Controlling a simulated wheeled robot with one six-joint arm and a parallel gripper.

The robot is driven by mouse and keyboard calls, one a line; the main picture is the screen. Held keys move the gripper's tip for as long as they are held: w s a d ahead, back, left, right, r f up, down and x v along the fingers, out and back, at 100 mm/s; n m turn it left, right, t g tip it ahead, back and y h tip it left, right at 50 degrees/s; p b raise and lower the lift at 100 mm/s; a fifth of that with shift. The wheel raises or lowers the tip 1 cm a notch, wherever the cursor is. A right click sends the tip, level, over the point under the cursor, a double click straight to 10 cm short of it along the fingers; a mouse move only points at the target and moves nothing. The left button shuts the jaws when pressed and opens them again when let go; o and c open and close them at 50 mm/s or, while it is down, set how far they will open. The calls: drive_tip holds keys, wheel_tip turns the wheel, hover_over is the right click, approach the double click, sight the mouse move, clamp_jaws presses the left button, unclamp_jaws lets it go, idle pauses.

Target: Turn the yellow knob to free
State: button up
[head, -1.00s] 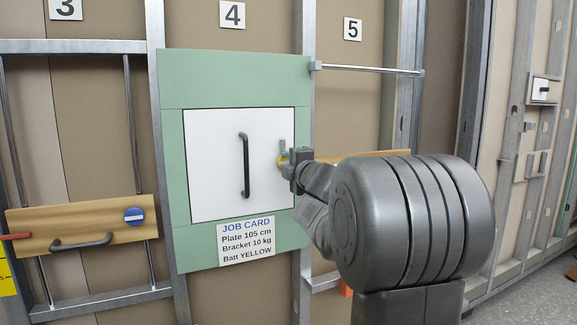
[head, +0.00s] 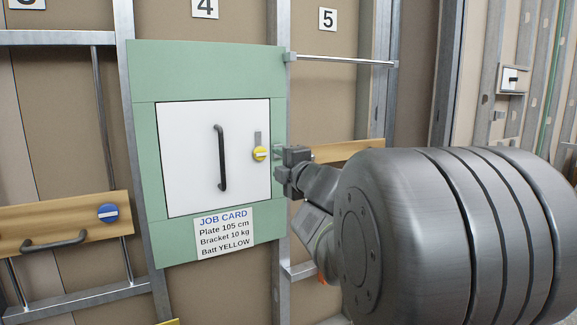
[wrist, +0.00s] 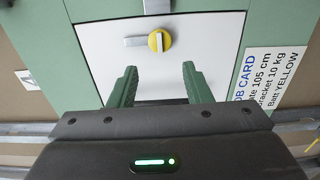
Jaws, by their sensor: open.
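The yellow knob (head: 260,153) is a round disc with a pale bar across it, on the right side of a white door (head: 190,165). The bar lies about level in the head view. A grey strip (head: 257,137) stands upright just above the knob. In the wrist view, the knob (wrist: 159,40) is beyond my fingertips, roughly centred between them, and the strip points left. My gripper (wrist: 159,72) is open and empty, apart from the knob. In the head view, my gripper (head: 280,163) is just right of the knob.
The white door has a black vertical handle (head: 221,158) and sits in a green panel (head: 145,130). A job card (head: 225,234) hangs below it. At left is a wooden board (head: 60,222) with a blue knob (head: 108,213). A metal rail (head: 340,60) runs at upper right.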

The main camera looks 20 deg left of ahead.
sight(262, 154)
drive_tip(key=shift+v, duration=2.25)
drive_tip(key=b+x, duration=0.1)
drive_tip(key=x, duration=1.3)
drive_tip(key=shift+d, duration=0.1)
